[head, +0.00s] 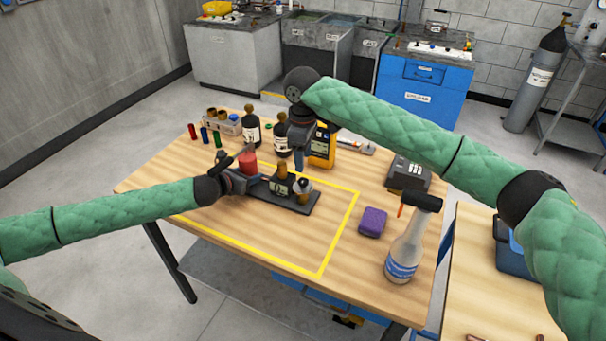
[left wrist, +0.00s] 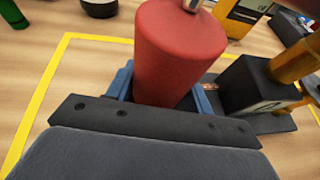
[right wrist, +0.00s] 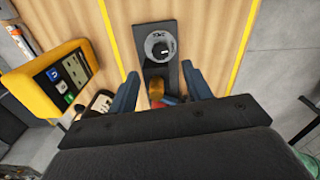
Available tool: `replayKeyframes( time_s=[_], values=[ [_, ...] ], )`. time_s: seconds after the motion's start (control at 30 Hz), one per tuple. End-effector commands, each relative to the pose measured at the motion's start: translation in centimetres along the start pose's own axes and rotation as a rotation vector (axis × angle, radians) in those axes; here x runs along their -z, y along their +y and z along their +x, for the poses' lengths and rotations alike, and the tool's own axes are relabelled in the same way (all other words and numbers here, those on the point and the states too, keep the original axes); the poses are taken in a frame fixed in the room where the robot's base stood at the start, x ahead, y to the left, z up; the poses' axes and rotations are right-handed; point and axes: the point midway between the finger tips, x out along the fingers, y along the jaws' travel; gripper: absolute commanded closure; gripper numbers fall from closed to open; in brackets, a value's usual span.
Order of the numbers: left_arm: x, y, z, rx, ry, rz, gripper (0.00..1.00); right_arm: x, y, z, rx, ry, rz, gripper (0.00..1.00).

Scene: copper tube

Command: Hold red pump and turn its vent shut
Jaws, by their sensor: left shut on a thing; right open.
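The red pump (head: 248,162) stands at the left end of a dark base plate (head: 299,206) on the wooden table. My left gripper (head: 240,176) is shut on it from the near left side; the red body fills the left wrist view (left wrist: 178,55). Along the plate are a brass fitting (head: 282,168) on a dark block and a round dial or knob (head: 302,186), also in the right wrist view (right wrist: 159,47). I cannot tell which part is the vent. My right gripper (head: 298,166) is open, pointing down near the brass fitting (right wrist: 156,88); its fingers appear on either side of it.
A yellow meter (head: 322,146) and dark bottles (head: 251,128) stand behind the plate.

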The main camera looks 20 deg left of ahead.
Motion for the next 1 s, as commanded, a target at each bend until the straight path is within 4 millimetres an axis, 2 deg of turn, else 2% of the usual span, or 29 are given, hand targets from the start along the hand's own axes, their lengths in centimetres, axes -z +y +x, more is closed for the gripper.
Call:
replayKeyframes(
  time_s=[0.2,0.4,0.6,0.87,1.0],
  values=[
    [0.1,-0.1,0.0,0.001,0.002,0.0,1.0,0.0,0.0,3.8,0.001,0.0,0.0,0.51],
    [0.1,-0.1,0.0,0.001,0.002,0.0,1.0,0.0,0.0,6.2,0.0,0.0,0.0,0.51],
    [0.1,-0.1,0.0,0.001,0.002,0.0,1.0,0.0,0.0,7.2,0.0,0.001,-0.001,0.51],
    [0.1,-0.1,0.0,0.001,0.002,0.0,1.0,0.0,0.0,7.3,0.0,0.001,-0.001,0.51],
    [0.1,-0.1,0.0,0.001,0.002,0.0,1.0,0.0,0.0,7.3,0.0,0.001,-0.001,0.78]
  ],
)
